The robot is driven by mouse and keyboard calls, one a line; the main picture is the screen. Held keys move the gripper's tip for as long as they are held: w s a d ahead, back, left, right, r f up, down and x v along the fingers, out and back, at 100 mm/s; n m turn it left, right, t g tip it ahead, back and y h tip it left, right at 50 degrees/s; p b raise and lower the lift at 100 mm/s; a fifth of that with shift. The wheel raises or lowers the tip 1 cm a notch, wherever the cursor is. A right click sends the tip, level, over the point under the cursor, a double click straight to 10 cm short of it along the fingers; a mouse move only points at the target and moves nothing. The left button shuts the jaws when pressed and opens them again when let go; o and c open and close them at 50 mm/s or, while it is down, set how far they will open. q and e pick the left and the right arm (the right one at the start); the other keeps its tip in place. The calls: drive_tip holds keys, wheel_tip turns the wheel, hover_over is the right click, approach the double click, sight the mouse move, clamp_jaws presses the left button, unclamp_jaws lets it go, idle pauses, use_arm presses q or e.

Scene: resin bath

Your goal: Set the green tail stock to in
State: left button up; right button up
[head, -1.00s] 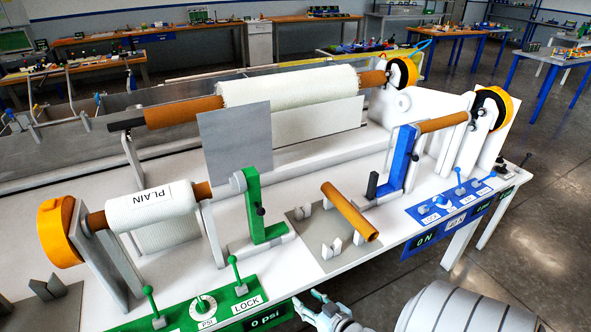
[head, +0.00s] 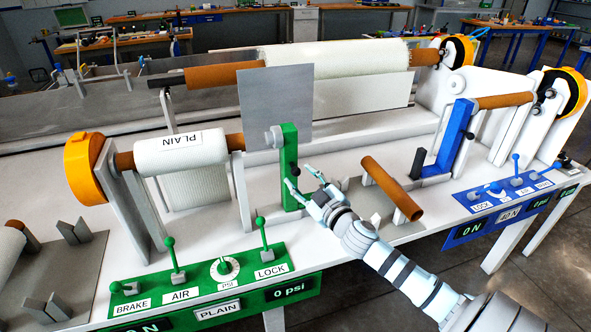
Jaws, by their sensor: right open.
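The green tail stock (head: 288,160) stands upright to the right of the roll marked PLAIN (head: 180,150). Its grey round head (head: 273,137) faces the brown core end (head: 236,142), with a gap between them. A small dark knob (head: 294,171) shows on the right side of the post. My right gripper (head: 298,178) is open and empty, its fingertips at the right side of the post near the knob. One finger overlaps the post in view; I cannot tell whether it touches. My left gripper is not in view.
A green panel (head: 190,278) with levers and a dial is at the front left. A bare brown core (head: 392,187) lies on a grey stand right of my gripper. A blue tail stock (head: 456,138) stands farther right. A grey plate (head: 275,100) rises behind the green one.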

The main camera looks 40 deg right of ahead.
sight(298, 175)
drive_tip(key=w, duration=0.1)
drive_tip(key=w+p, duration=0.1)
drive_tip(key=w, duration=0.2)
drive_tip(key=shift+d+r, duration=0.1)
drive_tip(key=shift+r, duration=0.15)
drive_tip(key=shift+d+f, duration=0.1)
clamp_jaws()
